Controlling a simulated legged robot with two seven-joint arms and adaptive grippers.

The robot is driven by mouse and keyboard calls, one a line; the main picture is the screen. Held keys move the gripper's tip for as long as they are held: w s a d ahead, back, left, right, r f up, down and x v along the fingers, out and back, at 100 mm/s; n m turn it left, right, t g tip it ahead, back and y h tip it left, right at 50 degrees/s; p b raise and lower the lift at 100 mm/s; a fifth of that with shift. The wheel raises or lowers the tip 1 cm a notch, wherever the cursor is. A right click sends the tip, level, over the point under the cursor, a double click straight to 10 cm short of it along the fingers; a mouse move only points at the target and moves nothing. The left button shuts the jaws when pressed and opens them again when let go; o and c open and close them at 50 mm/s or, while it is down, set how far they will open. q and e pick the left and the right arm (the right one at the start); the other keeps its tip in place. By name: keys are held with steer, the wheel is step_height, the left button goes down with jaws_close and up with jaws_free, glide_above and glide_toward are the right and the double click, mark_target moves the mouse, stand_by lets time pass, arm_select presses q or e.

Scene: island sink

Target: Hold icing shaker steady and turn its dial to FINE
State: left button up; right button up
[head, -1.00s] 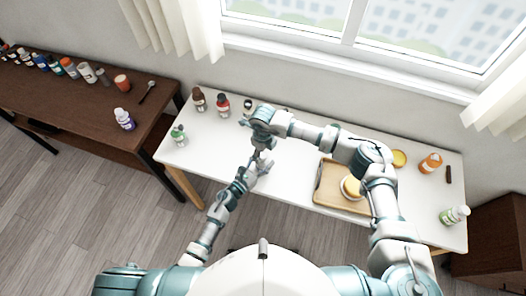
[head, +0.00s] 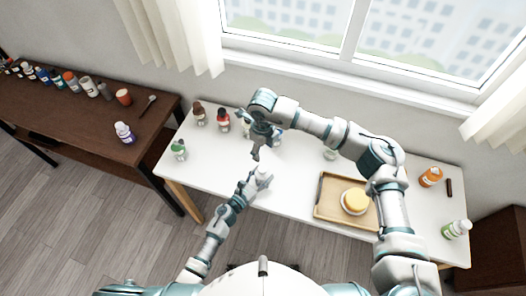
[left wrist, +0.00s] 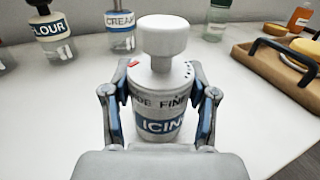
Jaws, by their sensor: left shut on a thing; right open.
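The icing shaker (left wrist: 158,95) is a white canister with a blue ICING label and a wide white knob (left wrist: 163,36) on top. It stands upright in the left wrist view. FINE shows on its band, beside partly hidden letters ending in DE; a red mark (left wrist: 134,63) and small dark dots sit on the shoulder. My left gripper (left wrist: 160,112) is shut around its sides. In the head view the shaker (head: 264,174) is small at my left gripper (head: 259,180). My right gripper (head: 256,153) is open and empty, apart from the shaker, above and behind it.
A wooden tray (head: 325,184) with a yellow-topped round item (head: 355,201) lies right of the shaker. Flour (left wrist: 50,36) and cream (left wrist: 121,31) jars stand behind it. An orange bottle (head: 431,176) and a green-labelled bottle (head: 457,229) stand far right. White table nearby is clear.

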arm_select(q)
steer(key=o, duration=1.3)
